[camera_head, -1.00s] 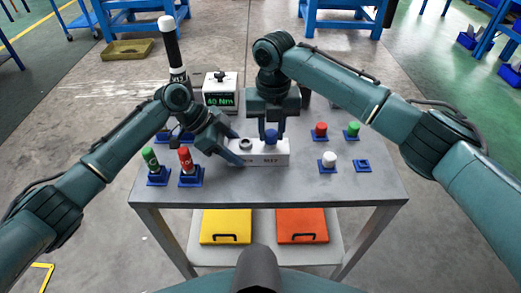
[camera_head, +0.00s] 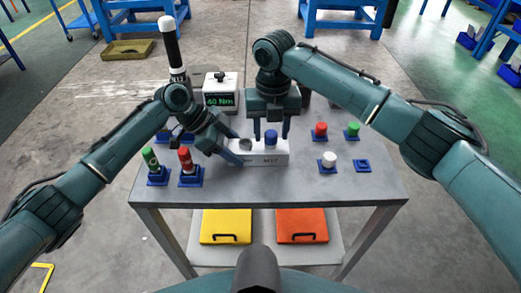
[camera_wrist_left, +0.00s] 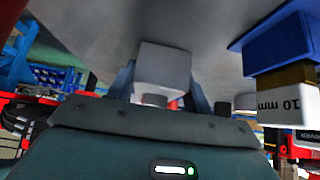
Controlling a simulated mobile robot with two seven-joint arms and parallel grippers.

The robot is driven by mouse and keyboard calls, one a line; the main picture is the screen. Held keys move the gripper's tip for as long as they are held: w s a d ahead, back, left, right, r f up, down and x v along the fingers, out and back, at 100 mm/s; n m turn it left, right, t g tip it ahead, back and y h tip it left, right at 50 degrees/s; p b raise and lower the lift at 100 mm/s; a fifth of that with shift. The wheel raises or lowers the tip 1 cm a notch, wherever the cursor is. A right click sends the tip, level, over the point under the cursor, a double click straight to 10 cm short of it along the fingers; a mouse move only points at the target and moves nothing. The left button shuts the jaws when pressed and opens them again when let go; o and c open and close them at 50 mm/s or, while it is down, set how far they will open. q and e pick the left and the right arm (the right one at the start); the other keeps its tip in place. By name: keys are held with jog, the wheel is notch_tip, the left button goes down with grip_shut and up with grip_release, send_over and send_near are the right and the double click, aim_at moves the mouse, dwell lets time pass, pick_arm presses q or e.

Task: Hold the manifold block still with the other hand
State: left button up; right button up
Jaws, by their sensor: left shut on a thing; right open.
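The manifold block (camera_head: 270,160) is a white block with printed lettering on its front, standing on the grey table. It has a dark round port on its left and a blue cap (camera_head: 270,138) upright on its right. My left gripper (camera_head: 236,152) is shut on the block's left end; in the left wrist view the pale block (camera_wrist_left: 163,75) sits between its fingers. My right gripper (camera_head: 270,128) is open above the block, with its fingers on either side of the blue cap and apart from it.
Green (camera_head: 150,162) and red (camera_head: 186,160) cylinders stand in blue holders at left. Red (camera_head: 320,130), green (camera_head: 352,129) and white (camera_head: 329,159) caps sit in blue holders at right, beside an empty holder (camera_head: 362,166). A 40 Nm display box (camera_head: 220,92) stands behind.

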jog(key=m, duration=0.3)
jog(key=shift+m, duration=0.4)
jog(key=m, duration=0.4)
jog(key=shift+m, duration=0.3)
jog(key=m, duration=1.1)
jog(key=shift+m, duration=0.4)
jog(key=m, duration=0.3)
jog(key=shift+m, duration=0.3)
jog(key=m, duration=0.7)
jog(key=shift+c, duration=0.6)
